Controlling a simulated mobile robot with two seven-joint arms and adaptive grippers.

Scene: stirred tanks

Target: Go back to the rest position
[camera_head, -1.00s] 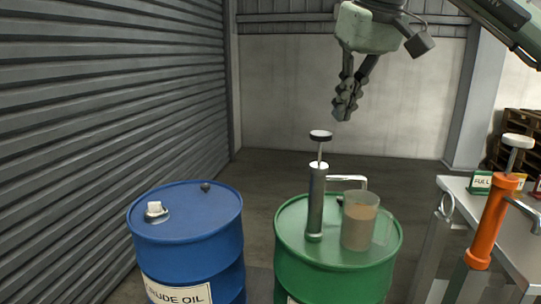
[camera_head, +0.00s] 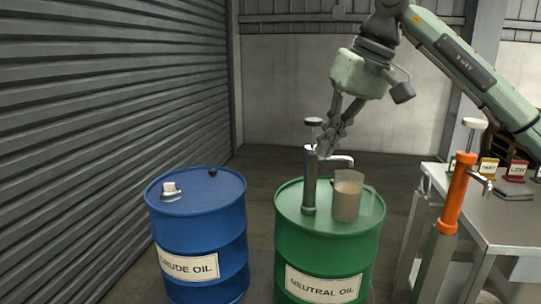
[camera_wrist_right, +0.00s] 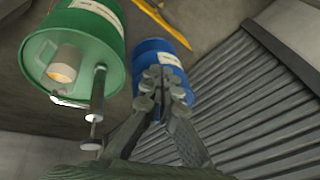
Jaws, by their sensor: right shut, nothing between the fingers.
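My right gripper (camera_head: 326,148) is shut and empty, pointing down just behind the top of the grey hand pump in the head view. The grey hand pump (camera_head: 310,180) stands upright on the green NEUTRAL OIL drum (camera_head: 325,250), with a dark knob on its rod. A clear jug of brownish liquid (camera_head: 347,198) stands on the drum lid under the pump's spout. In the right wrist view the shut fingers (camera_wrist_right: 163,85) show in front of the blue drum (camera_wrist_right: 158,58), with the green drum (camera_wrist_right: 75,45) to the left. My left gripper is not in view.
The blue CRUDE OIL drum (camera_head: 200,240) stands left of the green one. An orange pump (camera_head: 456,195) with a white knob stands at right beside a grey table (camera_head: 500,235) with small labelled signs. A ribbed shutter (camera_head: 100,130) fills the left side.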

